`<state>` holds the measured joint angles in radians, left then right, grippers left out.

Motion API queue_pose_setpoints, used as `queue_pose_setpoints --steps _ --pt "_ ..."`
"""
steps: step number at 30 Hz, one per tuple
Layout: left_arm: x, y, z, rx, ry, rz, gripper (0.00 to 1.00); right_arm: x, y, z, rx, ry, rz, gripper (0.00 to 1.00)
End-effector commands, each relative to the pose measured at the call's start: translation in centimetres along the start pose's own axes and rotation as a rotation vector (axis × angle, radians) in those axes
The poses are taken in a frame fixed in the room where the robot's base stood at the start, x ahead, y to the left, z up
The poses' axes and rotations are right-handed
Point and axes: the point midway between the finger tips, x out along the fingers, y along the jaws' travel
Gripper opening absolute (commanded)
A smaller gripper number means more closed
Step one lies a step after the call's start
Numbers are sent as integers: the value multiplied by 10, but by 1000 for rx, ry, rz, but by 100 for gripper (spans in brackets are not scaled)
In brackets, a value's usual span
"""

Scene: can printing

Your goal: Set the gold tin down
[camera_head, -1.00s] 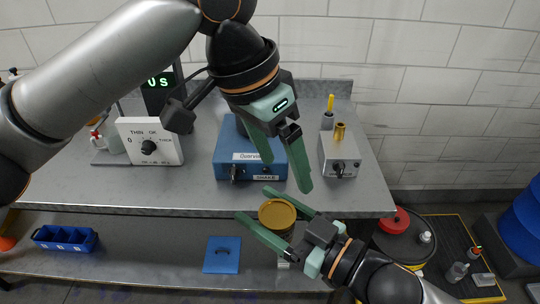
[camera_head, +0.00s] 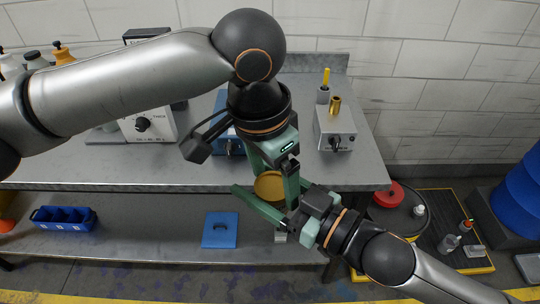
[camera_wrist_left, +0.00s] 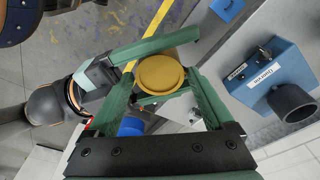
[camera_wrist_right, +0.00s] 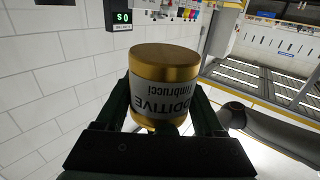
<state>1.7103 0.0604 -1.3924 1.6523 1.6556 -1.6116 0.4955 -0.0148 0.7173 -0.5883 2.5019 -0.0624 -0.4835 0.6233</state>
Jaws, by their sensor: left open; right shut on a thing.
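The gold tin (camera_head: 269,186) is in my right gripper (camera_wrist_right: 161,105), whose fingers are shut on its sides. It hangs in front of the bench's front edge. The right wrist view shows its gold body (camera_wrist_right: 164,62) with a white label whose print appears upside down. My left gripper (camera_head: 276,180) is open above the tin, its fingers pointing down on either side. The left wrist view shows the tin's round gold lid (camera_wrist_left: 160,73) between the left fingers. I cannot tell whether the left fingers touch the tin.
The grey bench top (camera_head: 70,172) holds a blue box (camera_head: 222,112), a grey box with a knob (camera_head: 334,128) and a white dial panel (camera_head: 146,125). A lower shelf (camera_head: 150,240) holds a blue bin (camera_head: 64,218) and a blue plate (camera_head: 220,230). A drum (camera_head: 397,207) stands right.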

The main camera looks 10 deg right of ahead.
Motion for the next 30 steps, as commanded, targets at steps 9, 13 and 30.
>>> queue_pose_setpoints --steps 9,13,30 --pt "16 0 0 1 0 -1 86 0 0 -1 0 1 0 7" --pt "16 0 0 1 0 -1 86 0 0 -1 0 2 0 7" --pt "16 1 0 1 1 0 27 0 0 0 -1 1 0 7"
